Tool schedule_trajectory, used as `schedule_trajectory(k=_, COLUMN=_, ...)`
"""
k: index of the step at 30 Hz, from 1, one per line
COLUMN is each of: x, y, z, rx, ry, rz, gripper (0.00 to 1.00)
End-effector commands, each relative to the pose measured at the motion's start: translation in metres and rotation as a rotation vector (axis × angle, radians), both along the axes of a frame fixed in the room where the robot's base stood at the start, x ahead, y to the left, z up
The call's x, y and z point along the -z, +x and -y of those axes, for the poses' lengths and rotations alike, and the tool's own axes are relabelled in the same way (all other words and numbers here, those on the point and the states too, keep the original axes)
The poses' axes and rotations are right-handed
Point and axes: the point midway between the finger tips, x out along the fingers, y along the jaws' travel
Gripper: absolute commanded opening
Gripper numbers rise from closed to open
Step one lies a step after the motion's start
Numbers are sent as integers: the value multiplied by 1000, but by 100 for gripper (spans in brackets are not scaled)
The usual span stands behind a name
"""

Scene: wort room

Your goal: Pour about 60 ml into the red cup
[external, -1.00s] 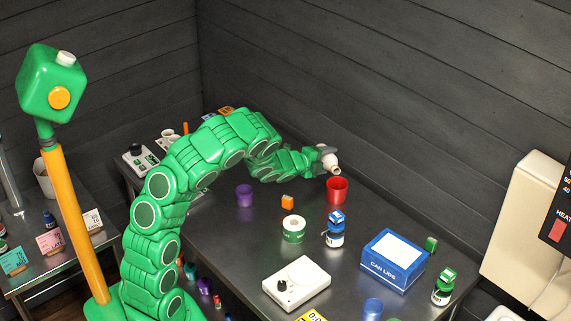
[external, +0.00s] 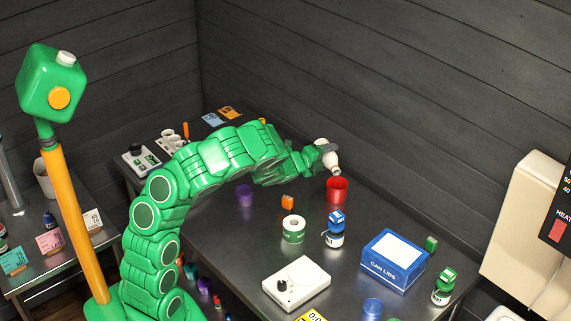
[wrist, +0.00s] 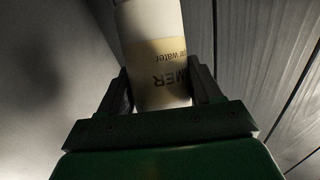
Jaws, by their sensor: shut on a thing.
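The red cup (external: 337,190) stands upright on the metal table, near its far edge. My gripper (external: 322,152) is shut on a white bottle (external: 331,163) just above and to the left of the cup. The bottle is tilted, its lower end pointing down toward the cup's rim. In the wrist view the bottle (wrist: 155,30) sits between the two dark fingers of my gripper (wrist: 163,92). Its tan label shows upside-down text, partly readable as "MER" and "water". The bottle's mouth, any stream and the level inside the cup cannot be made out.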

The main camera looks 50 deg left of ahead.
Motion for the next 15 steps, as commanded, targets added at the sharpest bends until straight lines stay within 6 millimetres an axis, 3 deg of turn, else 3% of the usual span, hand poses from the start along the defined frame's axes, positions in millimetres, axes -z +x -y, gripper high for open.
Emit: schedule_trajectory(k=15, x=-7, y=1, z=-1, rx=0, ry=65, rz=31, gripper=26)
